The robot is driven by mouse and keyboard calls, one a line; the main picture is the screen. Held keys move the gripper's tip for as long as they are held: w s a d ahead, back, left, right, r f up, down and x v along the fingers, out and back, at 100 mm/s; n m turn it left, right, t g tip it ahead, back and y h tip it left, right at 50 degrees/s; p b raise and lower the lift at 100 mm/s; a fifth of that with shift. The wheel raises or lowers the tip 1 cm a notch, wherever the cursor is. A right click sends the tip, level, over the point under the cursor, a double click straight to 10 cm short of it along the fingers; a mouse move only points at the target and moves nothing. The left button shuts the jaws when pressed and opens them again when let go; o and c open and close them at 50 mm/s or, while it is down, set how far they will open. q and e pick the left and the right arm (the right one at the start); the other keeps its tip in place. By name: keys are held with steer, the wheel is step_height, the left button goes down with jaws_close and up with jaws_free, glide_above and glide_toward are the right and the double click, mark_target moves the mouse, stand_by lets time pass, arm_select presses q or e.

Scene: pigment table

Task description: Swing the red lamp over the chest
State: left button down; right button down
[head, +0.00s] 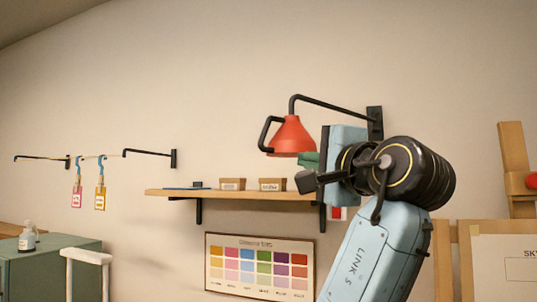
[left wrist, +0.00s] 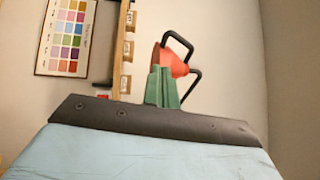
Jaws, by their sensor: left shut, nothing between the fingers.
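The red lamp (head: 290,137) hangs on a black swing arm from a wall bracket (head: 375,123), above the right end of the shelf. A black loop handle (head: 265,133) sticks out from its left side. A grey-green chest (head: 62,262) stands at the lower left, well away from the lamp. My left gripper (head: 308,160) is just below and right of the lamp shade, its green fingers partly hidden by my wrist. In the left wrist view, the fingers (left wrist: 162,88) are shut and empty, overlapping the red lamp (left wrist: 177,67); contact cannot be told. My right gripper is not in view.
A wall shelf (head: 235,194) holds small boxes and a blue item. A colour chart (head: 260,266) is below it. Two tags hang from a wall rail (head: 100,156) at left. A bottle (head: 27,240) stands on the chest. An easel (head: 515,160) stands at right.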

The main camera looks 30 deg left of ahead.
arm_select(q)
steer(key=s+r, duration=0.1)
steer(key=r, duration=0.1)
steer(key=p, duration=0.5)
glide_toward(262, 146)
steer(key=shift+y, duration=0.3)
steer(key=x, duration=0.5)
steer(key=shift+w+a, duration=0.2)
steer(key=shift+w, duration=0.05)
steer(key=shift+w+a+p, duration=0.35)
steer(key=shift+a, duration=0.25)
